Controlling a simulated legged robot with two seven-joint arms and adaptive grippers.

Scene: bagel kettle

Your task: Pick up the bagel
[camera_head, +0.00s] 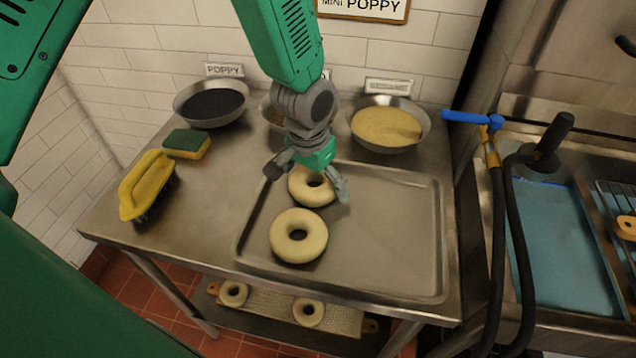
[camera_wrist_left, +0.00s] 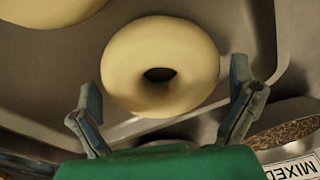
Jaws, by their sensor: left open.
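Two pale bagels lie on the metal tray (camera_head: 385,270) in the head view. The nearer bagel (camera_head: 283,243) is in full view. The farther bagel (camera_head: 300,192) is partly hidden by my left gripper (camera_head: 308,182), which is over it with fingers spread to either side. In the left wrist view the farther bagel (camera_wrist_left: 160,50) sits ahead of and between the open fingers of the left gripper (camera_wrist_left: 168,112), with no clear contact. Part of the nearer bagel (camera_wrist_left: 45,8) shows at that view's top left. My right gripper is not in view.
Bowls of dark seeds (camera_head: 212,104) and pale seeds (camera_head: 388,128) stand behind the tray. Hoses (camera_head: 500,230) and a blue water basin (camera_head: 560,250) are at right. More bagels (camera_head: 309,312) sit on the lower shelf.

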